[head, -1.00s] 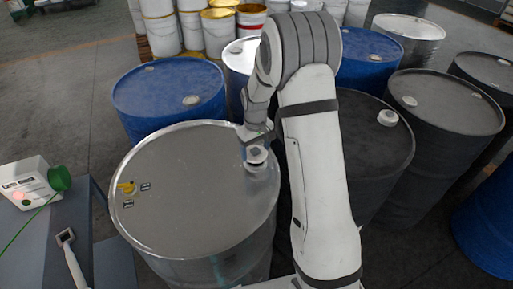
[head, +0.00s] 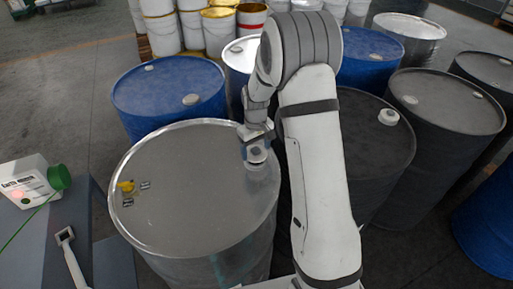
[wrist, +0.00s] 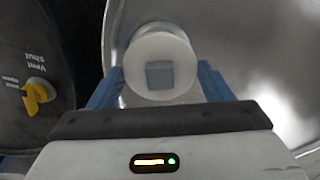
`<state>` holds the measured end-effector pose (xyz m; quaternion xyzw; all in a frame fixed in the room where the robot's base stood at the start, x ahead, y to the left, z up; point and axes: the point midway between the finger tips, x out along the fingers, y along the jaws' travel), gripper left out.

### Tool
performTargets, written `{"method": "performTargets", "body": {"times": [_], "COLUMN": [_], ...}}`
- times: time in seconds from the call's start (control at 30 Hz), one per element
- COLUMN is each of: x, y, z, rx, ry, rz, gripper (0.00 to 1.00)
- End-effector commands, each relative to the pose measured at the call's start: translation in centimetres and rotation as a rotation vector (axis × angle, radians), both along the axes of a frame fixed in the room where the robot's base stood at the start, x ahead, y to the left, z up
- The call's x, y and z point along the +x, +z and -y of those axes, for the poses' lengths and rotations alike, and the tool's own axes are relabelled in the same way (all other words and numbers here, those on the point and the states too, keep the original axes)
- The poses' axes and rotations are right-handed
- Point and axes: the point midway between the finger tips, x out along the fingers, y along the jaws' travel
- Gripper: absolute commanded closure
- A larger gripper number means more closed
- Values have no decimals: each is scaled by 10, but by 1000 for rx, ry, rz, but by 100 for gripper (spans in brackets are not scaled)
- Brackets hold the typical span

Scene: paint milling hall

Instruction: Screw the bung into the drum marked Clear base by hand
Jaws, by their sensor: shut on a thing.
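A bare steel drum (head: 190,205) stands in front of me in the head view; I cannot read a Clear base mark on it. My gripper (head: 256,156) is over the right side of its lid, close to the surface. In the wrist view, the blue fingers of my gripper (wrist: 160,80) are shut on a round white bung (wrist: 160,42) with a grey square centre. The bung sits over shiny metal. Its underside and the hole are hidden, so I cannot tell whether it is seated.
A yellow vent lever (head: 126,186) with small labels is on the steel lid. Blue drums (head: 170,92) stand behind, dark drums (head: 375,130) to the right.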

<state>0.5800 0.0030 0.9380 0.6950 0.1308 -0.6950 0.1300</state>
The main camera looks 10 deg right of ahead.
Motion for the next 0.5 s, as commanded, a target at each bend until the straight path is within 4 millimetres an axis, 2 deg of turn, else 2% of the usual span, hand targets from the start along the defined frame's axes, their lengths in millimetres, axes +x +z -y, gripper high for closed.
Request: {"method": "performTargets", "body": {"times": [0.5], "x": [0], "y": [-11], "z": [0], "rx": [0], "ry": [-1], "rz": [0], "gripper": [50]}}
